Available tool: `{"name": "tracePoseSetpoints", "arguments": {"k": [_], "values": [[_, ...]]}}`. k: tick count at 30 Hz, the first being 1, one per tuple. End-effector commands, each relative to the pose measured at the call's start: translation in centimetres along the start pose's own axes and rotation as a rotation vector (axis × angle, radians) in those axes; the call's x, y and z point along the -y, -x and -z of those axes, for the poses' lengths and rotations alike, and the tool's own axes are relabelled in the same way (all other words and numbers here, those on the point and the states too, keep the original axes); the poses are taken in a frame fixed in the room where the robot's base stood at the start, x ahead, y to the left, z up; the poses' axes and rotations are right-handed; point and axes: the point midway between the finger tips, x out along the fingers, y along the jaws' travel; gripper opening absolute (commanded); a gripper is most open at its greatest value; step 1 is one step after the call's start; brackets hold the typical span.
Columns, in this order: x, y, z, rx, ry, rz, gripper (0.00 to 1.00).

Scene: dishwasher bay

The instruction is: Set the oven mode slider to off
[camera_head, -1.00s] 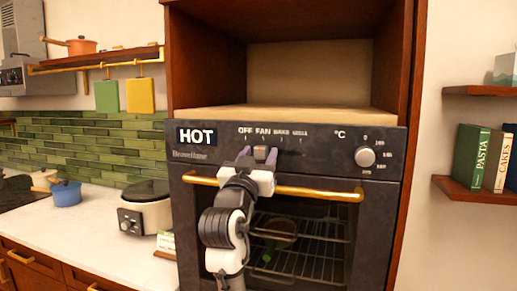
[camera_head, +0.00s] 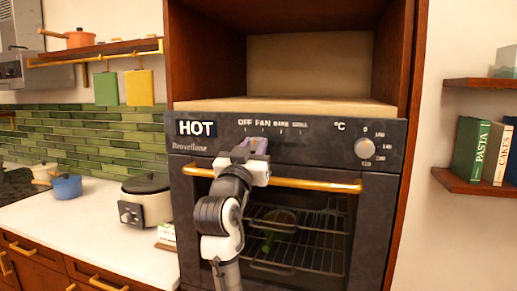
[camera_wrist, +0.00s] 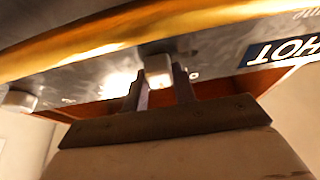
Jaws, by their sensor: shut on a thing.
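The oven (camera_head: 330,135) has a dark control panel with the mode labels OFF, FAN, BAKE and GRILL along its top. The exact slider position is hidden, but the fingers are near FAN.
A brass oven handle (camera_head: 310,185) runs just below the panel, close to my wrist. A round temperature knob (camera_head: 364,148) is at the right and a HOT sign (camera_head: 196,128) at the left. A slow cooker (camera_head: 146,200) stands on the counter.

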Motion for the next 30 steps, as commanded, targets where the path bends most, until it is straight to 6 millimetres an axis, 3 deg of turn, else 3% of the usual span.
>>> {"name": "tracePoseSetpoints", "arguments": {"k": [3, 6, 15, 16, 21, 30], "values": [[2.5, 0.1, -0.1, 0.001, -0.002, 0.005, 0.00], [3.6, 0.1, 0.0, 0.000, -0.001, 0.004, 0.00], [3.9, 0.1, 0.1, 0.000, 0.000, 0.005, 0.00], [4.0, 0.1, 0.1, -0.001, 0.000, 0.005, 0.28], [3.9, 0.1, 0.1, -0.001, 0.000, 0.004, 0.49], [3.8, 0.2, 0.0, -0.001, 0.000, 0.002, 0.49]]}}
